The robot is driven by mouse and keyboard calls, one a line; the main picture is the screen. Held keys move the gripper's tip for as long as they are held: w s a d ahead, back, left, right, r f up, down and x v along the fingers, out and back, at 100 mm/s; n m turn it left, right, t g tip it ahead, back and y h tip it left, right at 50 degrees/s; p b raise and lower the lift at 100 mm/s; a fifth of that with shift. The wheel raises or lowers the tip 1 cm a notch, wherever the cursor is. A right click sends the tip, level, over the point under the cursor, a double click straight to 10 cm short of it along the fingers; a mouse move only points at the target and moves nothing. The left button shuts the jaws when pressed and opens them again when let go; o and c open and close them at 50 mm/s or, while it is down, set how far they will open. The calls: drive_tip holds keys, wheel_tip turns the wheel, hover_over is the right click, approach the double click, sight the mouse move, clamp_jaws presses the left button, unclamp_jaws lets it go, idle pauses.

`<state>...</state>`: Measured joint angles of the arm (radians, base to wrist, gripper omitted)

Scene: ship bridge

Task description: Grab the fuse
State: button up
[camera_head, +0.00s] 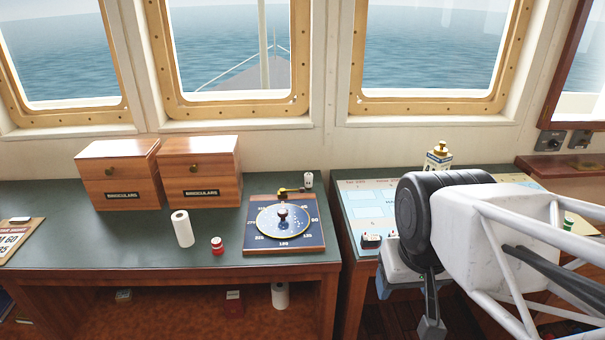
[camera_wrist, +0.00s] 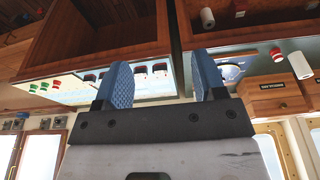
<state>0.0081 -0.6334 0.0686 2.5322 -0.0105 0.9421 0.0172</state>
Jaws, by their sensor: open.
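I cannot tell for sure which thing is the fuse. A small white cylinder with a dark mark (camera_head: 308,180) stands behind the compass board on the green desk and may be it. A small red and white piece (camera_head: 217,245) stands at the desk's front; a red piece also shows in the wrist view (camera_wrist: 277,54). My gripper (camera_wrist: 163,78) has its two blue fingers spread with nothing between them. In the head view my arm is at the right, over the chart desk, and hides much of it.
A white roll (camera_head: 182,228) stands left of the compass board (camera_head: 284,222). Two wooden binocular boxes (camera_head: 118,172) (camera_head: 200,170) stand at the back. A brass-topped bottle (camera_head: 438,157) and a small dark item (camera_head: 371,241) are on the chart desk (camera_head: 357,205). A gap separates the desks.

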drive_tip(key=shift+w, duration=0.1)
drive_tip(key=w+a+m+g+y, duration=0.1)
drive_tip(key=w+a+m+y, duration=0.15)
drive_tip(key=w, duration=0.75)
drive_tip(key=w+a+f+m+y, duration=0.15)
drive_tip(key=w+m, duration=0.25)
drive_tip(key=w, duration=0.6)
drive_tip(key=w+a+r+m+g+y, duration=0.1)
drive_tip(key=w+a+m+y, duration=0.2)
drive_tip(key=w, duration=0.7)
drive_tip(key=m+t+y, duration=0.4)
drive_tip(key=m+y, duration=0.2)
drive_tip(key=m, duration=0.7)
approach(309, 180)
drive_tip(key=w+a, duration=0.1)
drive_tip(key=w+a+f, duration=0.1)
drive_tip(key=shift+w+f+n, duration=0.25)
drive_tip(key=shift+w, duration=0.05)
drive_tip(key=shift+x, duration=1.3)
drive_tip(key=shift+f, duration=0.1)
drive_tip(key=shift+x, duration=2.55)
